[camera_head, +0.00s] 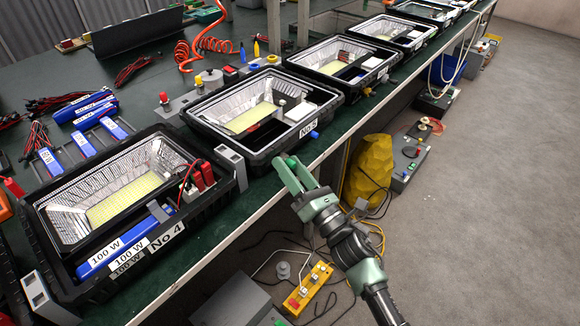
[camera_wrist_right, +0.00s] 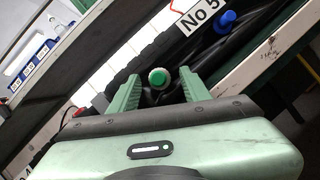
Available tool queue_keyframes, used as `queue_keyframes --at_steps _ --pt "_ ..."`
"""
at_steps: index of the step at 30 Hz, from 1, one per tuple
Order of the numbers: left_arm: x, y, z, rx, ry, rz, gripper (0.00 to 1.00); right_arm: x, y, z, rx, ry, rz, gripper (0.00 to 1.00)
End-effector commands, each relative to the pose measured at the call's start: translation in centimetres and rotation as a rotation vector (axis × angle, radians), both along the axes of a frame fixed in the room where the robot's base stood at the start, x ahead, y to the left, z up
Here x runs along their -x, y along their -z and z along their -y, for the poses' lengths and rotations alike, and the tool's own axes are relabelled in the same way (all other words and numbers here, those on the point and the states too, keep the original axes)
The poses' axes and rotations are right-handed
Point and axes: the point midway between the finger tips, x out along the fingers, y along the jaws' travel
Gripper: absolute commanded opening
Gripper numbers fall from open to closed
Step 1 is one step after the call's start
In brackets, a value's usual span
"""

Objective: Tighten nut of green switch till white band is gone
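The green switch (camera_head: 292,162) sits on the front edge of the floodlight housing marked No 5 (camera_head: 232,141). In the right wrist view the green switch (camera_wrist_right: 159,77) shows its green cap with a pale ring around it. My right gripper (camera_head: 287,172) is at the switch, its green fingers apart. In the right wrist view the fingers of the right gripper (camera_wrist_right: 158,92) stand on either side of the switch, with gaps visible beside the cap. The nut is not clearly visible. My left gripper is not in view.
A blue switch (camera_head: 314,135) sits to the right on the same housing, also seen in the wrist view (camera_wrist_right: 225,20). The No 4 housing (camera_head: 70,285) is at left. A grey block (camera_head: 231,163) stands between housings. The table edge (camera_head: 345,132) is close; cables and a yellow power strip (camera_head: 309,288) lie below.

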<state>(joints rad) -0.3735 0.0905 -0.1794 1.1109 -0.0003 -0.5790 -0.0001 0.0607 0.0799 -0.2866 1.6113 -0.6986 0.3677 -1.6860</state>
Motion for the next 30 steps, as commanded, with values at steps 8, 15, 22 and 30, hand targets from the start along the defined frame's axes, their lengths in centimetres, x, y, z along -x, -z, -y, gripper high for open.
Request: queue_keyframes --at_steps 8,15,22,30 --pt "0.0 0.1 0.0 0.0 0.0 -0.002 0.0 0.7 0.4 0.4 0.001 0.0 -0.002 0.47" --pt "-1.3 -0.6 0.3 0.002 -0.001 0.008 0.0 3.9 1.8 2.4 0.001 0.0 -0.002 0.47" --pt "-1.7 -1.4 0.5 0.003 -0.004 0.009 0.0 6.0 2.5 3.8 0.001 -0.001 -0.001 0.47" --pt "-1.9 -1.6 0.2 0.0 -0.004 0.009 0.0 6.3 2.5 4.0 0.0 0.0 0.0 0.47"
